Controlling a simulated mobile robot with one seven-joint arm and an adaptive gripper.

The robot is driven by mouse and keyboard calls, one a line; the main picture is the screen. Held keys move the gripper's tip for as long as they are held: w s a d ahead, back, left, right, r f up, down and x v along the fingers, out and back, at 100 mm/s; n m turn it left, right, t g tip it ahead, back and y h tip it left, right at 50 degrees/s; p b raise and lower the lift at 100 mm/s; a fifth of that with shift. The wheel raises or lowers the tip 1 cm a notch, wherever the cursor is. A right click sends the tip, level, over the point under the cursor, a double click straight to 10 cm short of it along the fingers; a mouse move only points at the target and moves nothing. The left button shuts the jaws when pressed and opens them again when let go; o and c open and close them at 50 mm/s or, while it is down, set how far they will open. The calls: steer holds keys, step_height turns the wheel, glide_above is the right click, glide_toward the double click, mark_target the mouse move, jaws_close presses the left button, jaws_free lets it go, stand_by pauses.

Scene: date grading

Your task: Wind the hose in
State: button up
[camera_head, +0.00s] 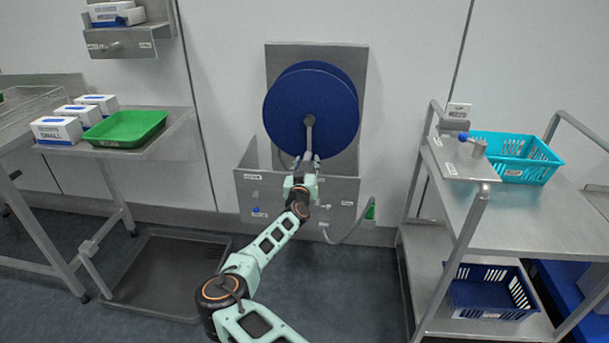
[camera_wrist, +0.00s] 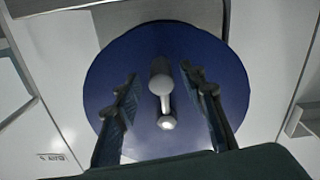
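The blue hose reel (camera_head: 288,105) is mounted on a grey wall plate. Its grey crank (camera_head: 309,130) points down from the hub in the head view. In the wrist view the reel (camera_wrist: 110,70) fills the middle, with the hub (camera_wrist: 159,75) and the crank's knob (camera_wrist: 167,122) facing me. My gripper (camera_head: 308,160) is at the crank's lower end. In the wrist view my gripper (camera_wrist: 168,100) is open, its fingers apart on either side of the crank with gaps visible. A pale hose (camera_head: 352,228) loops below the wall box and rises toward a green piece (camera_head: 370,211).
A grey wall box (camera_head: 253,190) sits below the reel. A table with a green tray (camera_head: 125,128) and white boxes (camera_head: 56,130) stands left. A metal cart (camera_head: 520,215) with a teal basket (camera_head: 530,160) and blue basket (camera_head: 490,294) stands right. A dark floor tray (camera_head: 155,275) lies left.

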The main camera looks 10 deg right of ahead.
steer(key=v, duration=0.7)
steer(key=shift+s, duration=0.35)
steer(key=shift+r, duration=0.1)
